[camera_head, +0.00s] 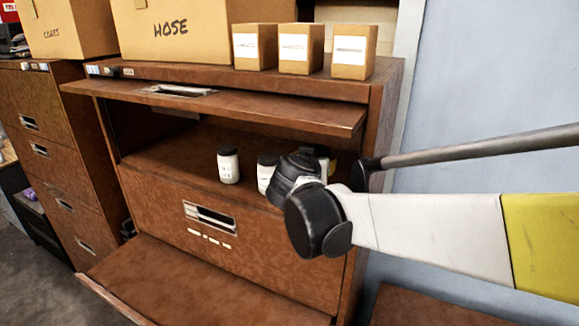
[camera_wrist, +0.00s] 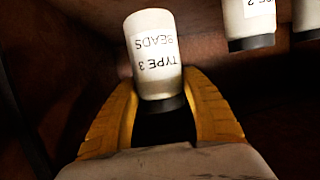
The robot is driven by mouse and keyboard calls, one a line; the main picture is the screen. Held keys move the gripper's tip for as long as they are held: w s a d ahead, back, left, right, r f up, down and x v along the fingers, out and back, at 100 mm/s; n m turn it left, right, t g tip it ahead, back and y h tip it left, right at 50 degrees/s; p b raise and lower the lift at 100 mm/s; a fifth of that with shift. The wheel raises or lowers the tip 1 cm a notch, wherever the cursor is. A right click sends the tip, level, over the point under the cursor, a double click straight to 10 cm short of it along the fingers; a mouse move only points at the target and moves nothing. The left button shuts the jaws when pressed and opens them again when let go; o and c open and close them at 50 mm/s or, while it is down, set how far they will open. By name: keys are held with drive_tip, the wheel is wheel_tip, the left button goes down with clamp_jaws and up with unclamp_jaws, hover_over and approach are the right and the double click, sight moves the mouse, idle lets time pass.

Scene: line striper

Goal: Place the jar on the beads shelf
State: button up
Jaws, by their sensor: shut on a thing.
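A white jar labelled "TYPE 3 BEADS" (camera_wrist: 153,45) stands between the yellow fingers of my gripper (camera_wrist: 160,85) in the wrist view. Its label appears upside down there and its dark cap points toward the palm. My gripper is shut on it. In the head view my arm's black wrist hides most of the gripper and the held jar, at the right end of the open cabinet shelf (camera_head: 175,155). Two white jars with dark caps, the left jar (camera_head: 228,165) and the nearer jar (camera_head: 266,171), stand on that shelf. I cannot tell whether the held jar touches the shelf.
A raised flap door (camera_head: 230,108) overhangs the shelf, and the cabinet's right side wall (camera_head: 375,130) is close to my arm. A lower flap (camera_head: 200,290) is open outward. Cardboard boxes (camera_head: 180,30) sit on top. Part of the shelf's left side is clear.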

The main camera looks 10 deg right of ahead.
drive_tip(key=shift+s+a+f, duration=0.1)
drive_tip(key=shift+a+f, duration=0.05)
drive_tip(key=shift+f, duration=0.5)
drive_tip(key=shift+w+f, duration=0.15)
drive_tip(key=shift+f, duration=0.8)
drive_tip(key=shift+w+f, duration=0.1)
drive_tip(key=shift+f, duration=0.85)
drive_tip(key=shift+s, duration=0.1)
drive_tip(key=shift+f, duration=0.15)
drive_tip(key=o, duration=1.4)
drive_tip(key=shift+r, duration=0.2)
